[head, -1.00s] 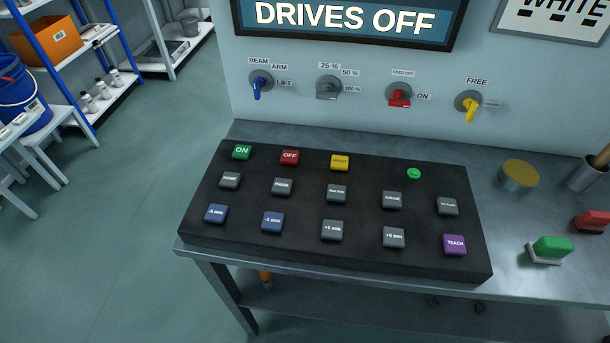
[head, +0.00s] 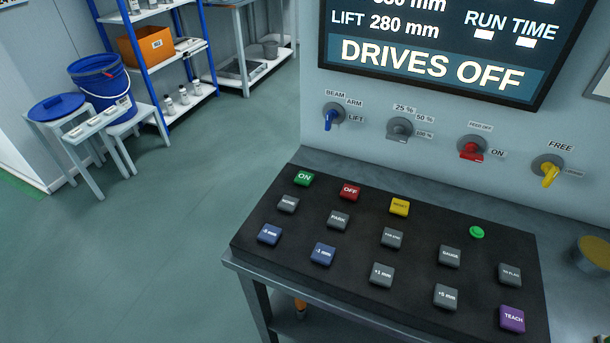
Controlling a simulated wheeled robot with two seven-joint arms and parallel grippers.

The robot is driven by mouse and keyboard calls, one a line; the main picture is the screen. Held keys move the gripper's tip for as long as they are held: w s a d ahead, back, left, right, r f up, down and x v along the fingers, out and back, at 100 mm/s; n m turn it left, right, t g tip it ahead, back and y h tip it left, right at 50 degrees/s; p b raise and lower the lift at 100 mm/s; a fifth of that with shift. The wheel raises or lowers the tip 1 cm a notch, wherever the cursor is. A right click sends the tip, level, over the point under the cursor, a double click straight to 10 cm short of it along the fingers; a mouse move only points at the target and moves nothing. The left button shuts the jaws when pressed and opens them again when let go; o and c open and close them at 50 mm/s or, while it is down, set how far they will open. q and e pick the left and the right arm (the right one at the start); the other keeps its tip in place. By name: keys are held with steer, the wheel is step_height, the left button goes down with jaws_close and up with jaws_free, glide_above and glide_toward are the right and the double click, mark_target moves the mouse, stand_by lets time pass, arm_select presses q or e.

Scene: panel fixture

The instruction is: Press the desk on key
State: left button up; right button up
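The green ON key (head: 303,178) is at the back left corner of the black key desk (head: 345,262). The red OFF key (head: 349,191) and a yellow key (head: 399,207) sit to its right in the same row. A round green button or lamp (head: 477,232) is farther right. The screen (head: 440,50) above reads DRIVES OFF and LIFT 280 mm. Neither of my grippers shows in the head view.
Blue (head: 331,118), grey (head: 400,129), red (head: 472,149) and yellow (head: 547,171) selector knobs are on the wall panel behind the desk. A blue bucket (head: 100,85) and shelving stand at the left. The floor left of the bench is clear.

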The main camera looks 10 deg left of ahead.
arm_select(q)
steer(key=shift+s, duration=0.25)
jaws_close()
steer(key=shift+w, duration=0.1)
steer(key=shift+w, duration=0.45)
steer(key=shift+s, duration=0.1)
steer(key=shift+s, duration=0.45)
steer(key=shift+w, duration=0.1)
